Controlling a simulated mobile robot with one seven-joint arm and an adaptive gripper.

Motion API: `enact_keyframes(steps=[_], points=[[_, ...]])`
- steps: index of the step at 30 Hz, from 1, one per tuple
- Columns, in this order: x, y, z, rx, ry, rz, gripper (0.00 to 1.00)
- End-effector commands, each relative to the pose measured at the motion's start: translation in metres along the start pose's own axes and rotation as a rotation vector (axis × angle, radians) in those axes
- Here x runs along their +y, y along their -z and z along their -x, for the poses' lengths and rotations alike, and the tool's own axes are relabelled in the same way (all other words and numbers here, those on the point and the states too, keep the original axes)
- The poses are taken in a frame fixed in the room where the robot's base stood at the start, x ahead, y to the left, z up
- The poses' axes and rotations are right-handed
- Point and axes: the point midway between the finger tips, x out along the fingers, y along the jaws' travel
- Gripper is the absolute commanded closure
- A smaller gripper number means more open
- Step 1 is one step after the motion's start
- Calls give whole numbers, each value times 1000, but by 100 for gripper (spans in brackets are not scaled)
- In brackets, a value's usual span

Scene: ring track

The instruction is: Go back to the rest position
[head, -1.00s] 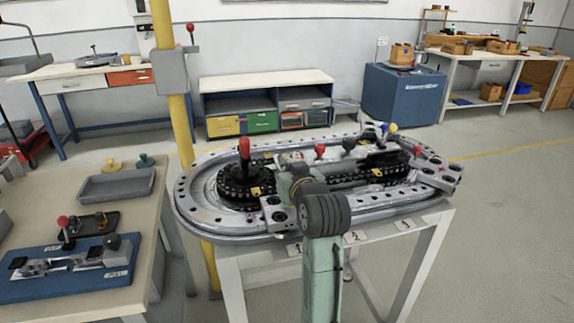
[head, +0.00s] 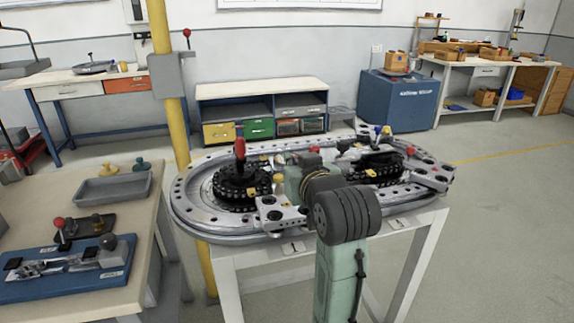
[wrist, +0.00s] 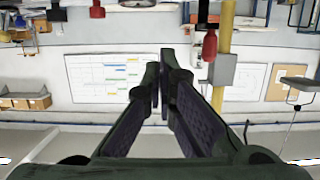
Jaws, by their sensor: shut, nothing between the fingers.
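My gripper (wrist: 160,75) shows in the wrist view with its two dark fingers together at the tips and nothing between them. That view looks across the room toward the wall and appears upside down. In the head view my green arm rises in front of the ring track (head: 200,225), and its dark ribbed joint covers part of the track. The gripper's fingers are hidden behind the arm there. The ring track is a grey oval on a white stand, with a black chain and a red-knobbed lever (head: 239,150) at its left.
A workbench (head: 60,208) at left holds a grey tray (head: 112,190) and a blue fixture (head: 80,285). A yellow post (head: 180,130) stands behind the track's left end. A blue cabinet (head: 398,103) and benches line the wall. The floor at right is clear.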

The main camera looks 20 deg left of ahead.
Motion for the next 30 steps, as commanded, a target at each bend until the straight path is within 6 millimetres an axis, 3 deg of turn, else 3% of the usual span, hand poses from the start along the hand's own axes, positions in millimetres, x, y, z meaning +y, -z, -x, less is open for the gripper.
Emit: enact_keyframes(steps=[4, 14, 17, 20, 23, 26, 30], points=[[0, 0, 9, 0, -1, 1, 100], [-1, 0, 9, 1, 1, 1, 100], [-12, 7, 6, 40, 18, 12, 100], [-47, 29, 1, 160, 66, 38, 100], [-104, 64, 6, 362, 149, 67, 100], [-168, 99, 31, 597, 250, 81, 100], [-246, 134, 97, 930, 396, 59, 100]])
